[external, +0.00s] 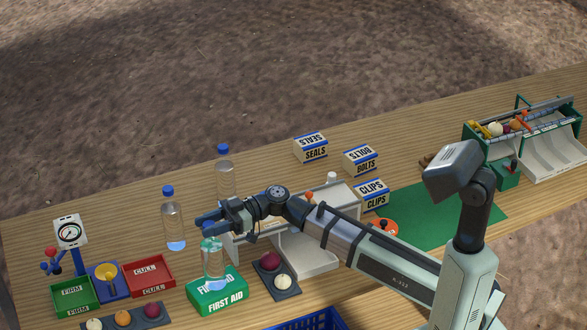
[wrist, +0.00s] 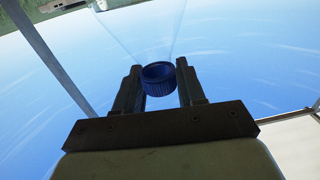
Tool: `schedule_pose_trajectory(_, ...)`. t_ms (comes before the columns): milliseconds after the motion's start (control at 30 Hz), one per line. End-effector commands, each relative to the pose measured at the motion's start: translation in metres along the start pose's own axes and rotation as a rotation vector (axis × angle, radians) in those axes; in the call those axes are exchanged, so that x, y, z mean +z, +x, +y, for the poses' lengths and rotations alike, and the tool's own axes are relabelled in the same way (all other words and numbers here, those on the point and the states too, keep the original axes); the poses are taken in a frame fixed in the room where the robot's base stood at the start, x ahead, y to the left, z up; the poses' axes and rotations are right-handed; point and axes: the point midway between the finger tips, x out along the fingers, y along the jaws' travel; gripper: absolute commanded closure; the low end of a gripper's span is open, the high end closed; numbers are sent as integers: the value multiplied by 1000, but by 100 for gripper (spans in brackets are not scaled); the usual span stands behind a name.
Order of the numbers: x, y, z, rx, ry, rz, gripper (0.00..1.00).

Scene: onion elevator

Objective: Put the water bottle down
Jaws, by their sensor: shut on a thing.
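My gripper (external: 208,225) is shut on the blue cap (wrist: 158,80) of a clear water bottle (external: 213,262). The bottle hangs upright below the fingers, in front of the green and white first aid box (external: 229,300) or over its top. I cannot tell whether its base touches the box. In the wrist view the cap sits between both fingertips, and the clear body extends beyond it. Two more blue-capped bottles stand upright on the wooden table: one at the left (external: 174,224) and one farther back (external: 226,178).
Left of the box are a red CULL tray (external: 148,276), a green FIRM tray (external: 74,296) and a dial gauge (external: 70,232). A dark tray (external: 275,283) holding onions is to the right. SEALS, BOLTS and CLIPS boxes (external: 310,148) stand behind. The table's back left is clear.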

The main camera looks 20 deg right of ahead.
Motion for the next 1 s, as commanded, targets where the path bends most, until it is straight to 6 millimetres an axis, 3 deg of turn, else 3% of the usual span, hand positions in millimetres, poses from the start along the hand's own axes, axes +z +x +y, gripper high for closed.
schedule_pose_trajectory(133, 2, 0, 0, 0, 1, 1, 100)
schedule_pose_trajectory(167, 3, 0, 0, 0, 0, 0, 60)
schedule_pose_trajectory(400, 2, 0, 0, 0, 0, 0, 37)
schedule_pose_trajectory(767, -1, 0, 0, 0, -1, 0, 35)
schedule_pose_trajectory(1000, 0, -34, -1, 4, -1, 0, 35)
